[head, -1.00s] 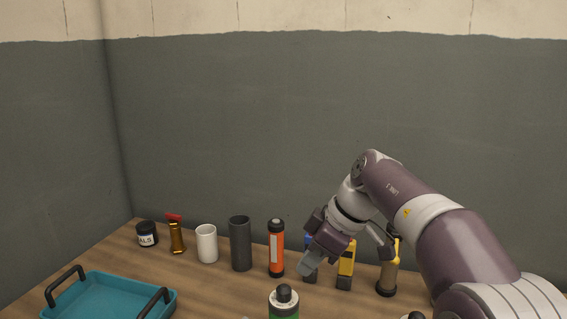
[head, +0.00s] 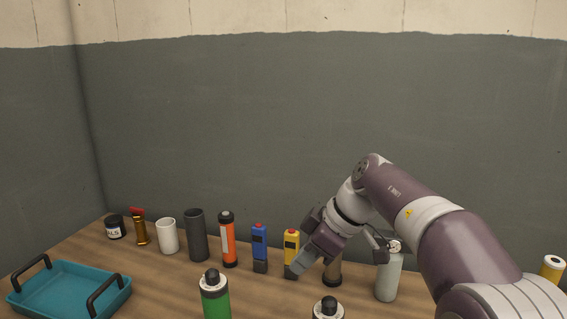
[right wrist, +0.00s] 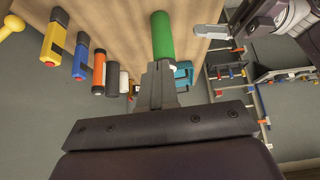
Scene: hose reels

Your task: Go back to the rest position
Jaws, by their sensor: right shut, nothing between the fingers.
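My right gripper (head: 302,262) reaches over the right part of the wooden table, shut and empty. It is in front of the row of items, close to the yellow device (head: 291,250) in the picture. In the right wrist view its fingers (right wrist: 157,85) are together, with the green bottle (right wrist: 162,36) beyond their tips. My left gripper does not show in the head view; an arm with a gripper at the upper right of the right wrist view may be it, but its jaws are unclear.
A teal tray (head: 70,311) with black handles stands at left. A row holds a black jar (head: 115,227), brass valve (head: 140,231), white cup (head: 167,236), dark cylinder (head: 196,236), orange tube (head: 228,240), blue device (head: 260,247) and grey bottle (head: 388,277). The green bottle (head: 215,296) stands in front.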

